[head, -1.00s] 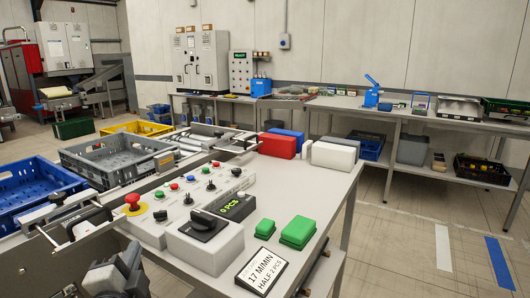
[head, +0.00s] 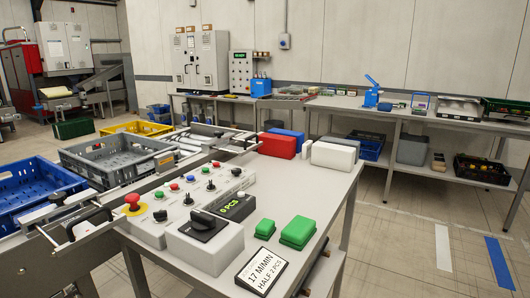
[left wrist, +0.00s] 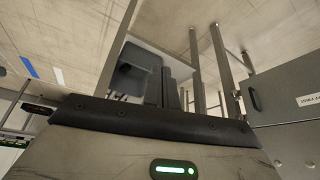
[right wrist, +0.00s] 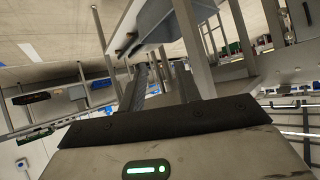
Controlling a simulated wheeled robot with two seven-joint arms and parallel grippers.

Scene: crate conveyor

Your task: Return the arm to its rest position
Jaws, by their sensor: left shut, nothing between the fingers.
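My left gripper (left wrist: 175,88) shows in the left wrist view with its two dark fingers close together, shut and empty. The control panel (head: 165,232) with a red knob, switches and a counter stands on the table (head: 318,190), clear of both grippers.
Two green blocks (head: 298,232) and a sign (head: 262,272) lie on the table, with red, blue and white boxes (head: 333,156) behind. A grey crate (head: 112,175) and a blue crate (head: 38,205) stand at left. Floor shows clear at right.

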